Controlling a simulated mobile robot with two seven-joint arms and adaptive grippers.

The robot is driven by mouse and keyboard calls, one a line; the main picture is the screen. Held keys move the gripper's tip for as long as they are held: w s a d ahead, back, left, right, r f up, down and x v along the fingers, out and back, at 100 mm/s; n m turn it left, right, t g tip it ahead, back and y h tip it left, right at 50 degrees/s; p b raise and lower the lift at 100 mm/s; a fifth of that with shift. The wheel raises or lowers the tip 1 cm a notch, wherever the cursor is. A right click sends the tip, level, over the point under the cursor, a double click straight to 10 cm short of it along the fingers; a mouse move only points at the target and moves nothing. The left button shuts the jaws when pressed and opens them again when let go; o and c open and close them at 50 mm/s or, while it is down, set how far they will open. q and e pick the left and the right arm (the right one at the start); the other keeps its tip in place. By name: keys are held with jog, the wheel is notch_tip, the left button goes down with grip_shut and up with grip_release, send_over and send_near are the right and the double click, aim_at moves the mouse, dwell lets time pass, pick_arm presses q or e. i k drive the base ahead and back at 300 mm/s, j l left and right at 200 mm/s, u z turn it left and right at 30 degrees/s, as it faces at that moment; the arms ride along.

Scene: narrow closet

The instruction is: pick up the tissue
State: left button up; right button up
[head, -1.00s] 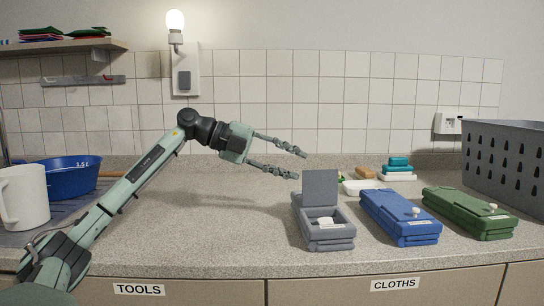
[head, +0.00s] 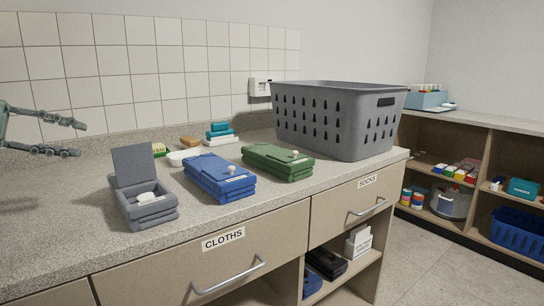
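No thing in view is plainly a tissue. A teal box (head: 523,189) with unreadable print stands on a shelf at the far right. My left gripper (head: 80,138) is at the left edge of the head view, above the counter and up and left of the grey box. Its fingers are apart with nothing between them. My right gripper is not in view.
A big grey basket (head: 335,125) fills the counter's right end.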

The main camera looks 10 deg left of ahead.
aim_at(147, 196)
jog(key=k+l, duration=0.35)
jog(key=l, duration=0.15)
jog(key=k+l, duration=0.35)
jog(key=l, duration=0.2)
